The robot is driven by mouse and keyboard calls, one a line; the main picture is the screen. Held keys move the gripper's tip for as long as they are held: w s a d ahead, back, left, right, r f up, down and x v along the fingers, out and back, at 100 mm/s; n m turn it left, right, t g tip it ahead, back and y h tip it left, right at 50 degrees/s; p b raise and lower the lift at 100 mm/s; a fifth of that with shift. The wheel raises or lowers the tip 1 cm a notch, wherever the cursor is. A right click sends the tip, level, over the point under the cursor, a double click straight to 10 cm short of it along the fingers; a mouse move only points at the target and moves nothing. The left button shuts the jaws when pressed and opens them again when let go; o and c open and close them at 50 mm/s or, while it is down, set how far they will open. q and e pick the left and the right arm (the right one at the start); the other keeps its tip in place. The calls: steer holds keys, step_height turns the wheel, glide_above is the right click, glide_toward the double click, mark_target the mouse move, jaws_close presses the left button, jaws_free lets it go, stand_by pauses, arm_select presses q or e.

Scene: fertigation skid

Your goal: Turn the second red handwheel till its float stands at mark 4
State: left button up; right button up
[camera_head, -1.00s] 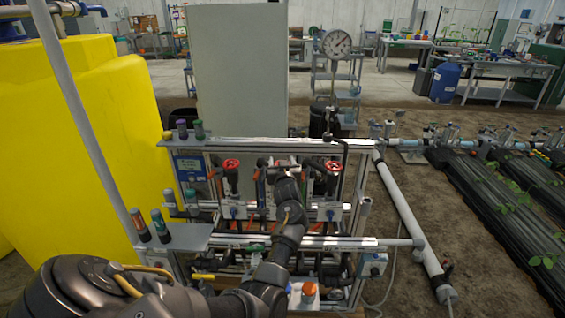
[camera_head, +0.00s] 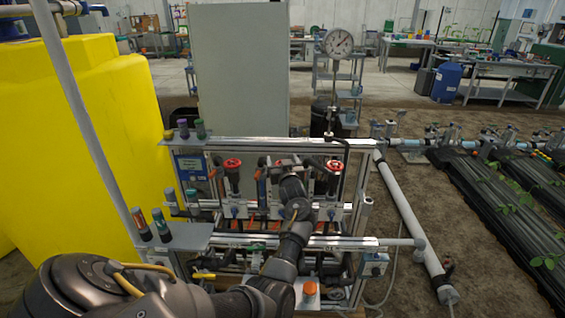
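Two red handwheels show on the skid frame: one at the left (camera_head: 231,164) and one at the right (camera_head: 334,167). Each sits on top of a dark upright valve body. My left arm reaches up from the bottom left, and its gripper (camera_head: 287,164) is between these two wheels, at about their height. The wrist hides most of the gripper, so its fingers do not show clearly. It also covers the middle of the skid, and I cannot tell whether another wheel is behind it. Floats and scale marks are too small to read. My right gripper is not in view.
A yellow tank (camera_head: 95,150) stands at the left. Metal rails (camera_head: 270,143) cross the skid above and below the valves. A round gauge (camera_head: 338,42) rises behind it.

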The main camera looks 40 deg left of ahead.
arm_select(q)
steer(key=v, duration=1.1)
steer(key=shift+b, duration=0.35)
steer(key=shift+f, duration=0.1)
stand_by(1.1)
